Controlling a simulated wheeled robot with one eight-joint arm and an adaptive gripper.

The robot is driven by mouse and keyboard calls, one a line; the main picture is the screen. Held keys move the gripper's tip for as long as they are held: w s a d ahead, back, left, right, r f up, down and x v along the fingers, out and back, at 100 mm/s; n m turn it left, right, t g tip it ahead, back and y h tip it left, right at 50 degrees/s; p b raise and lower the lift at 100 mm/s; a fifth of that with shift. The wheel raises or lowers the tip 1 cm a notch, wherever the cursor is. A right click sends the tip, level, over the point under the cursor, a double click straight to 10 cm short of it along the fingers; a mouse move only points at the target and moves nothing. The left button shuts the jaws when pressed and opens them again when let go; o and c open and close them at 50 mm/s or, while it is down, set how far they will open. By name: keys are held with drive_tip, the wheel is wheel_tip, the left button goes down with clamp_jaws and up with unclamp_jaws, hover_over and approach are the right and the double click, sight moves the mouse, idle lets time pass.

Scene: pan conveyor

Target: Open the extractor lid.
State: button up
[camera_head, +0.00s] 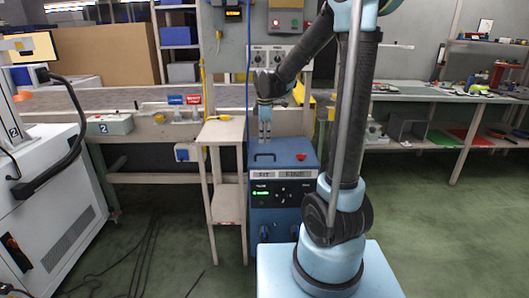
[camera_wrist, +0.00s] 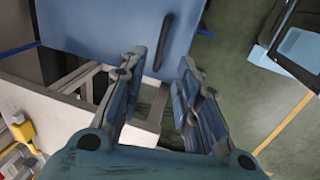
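The extractor is a blue box (camera_head: 284,219) with a dark front panel, standing on the floor in the middle of the head view. Its lid (camera_head: 283,150) is the blue top, lying flat and closed. A dark bar handle (camera_head: 265,156) is on the lid's left part. My gripper (camera_head: 265,139) points down above the lid near this handle. In the wrist view my gripper (camera_wrist: 163,58) is open and empty, its two fingers apart. The black handle (camera_wrist: 164,41) shows between and beyond the fingertips on the blue lid (camera_wrist: 100,22). I cannot tell the exact gap to the handle.
A red button (camera_head: 301,156) sits on the box's top right. A narrow wooden stand (camera_head: 220,132) is close on the box's left. A conveyor (camera_head: 130,98) runs behind. A white machine (camera_head: 50,205) is at far left. Green floor (camera_head: 450,220) is free at right.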

sight(265, 154)
drive_tip(key=shift+w+f, duration=0.25)
drive_tip(key=shift+f, duration=1.15)
drive_tip(key=shift+w+f, duration=0.3)
drive_tip(key=shift+f, duration=1.1)
drive_tip(key=shift+w+f, duration=0.25)
drive_tip(key=shift+f, duration=1.15)
drive_tip(key=shift+c, duration=0.6)
clamp_jaws()
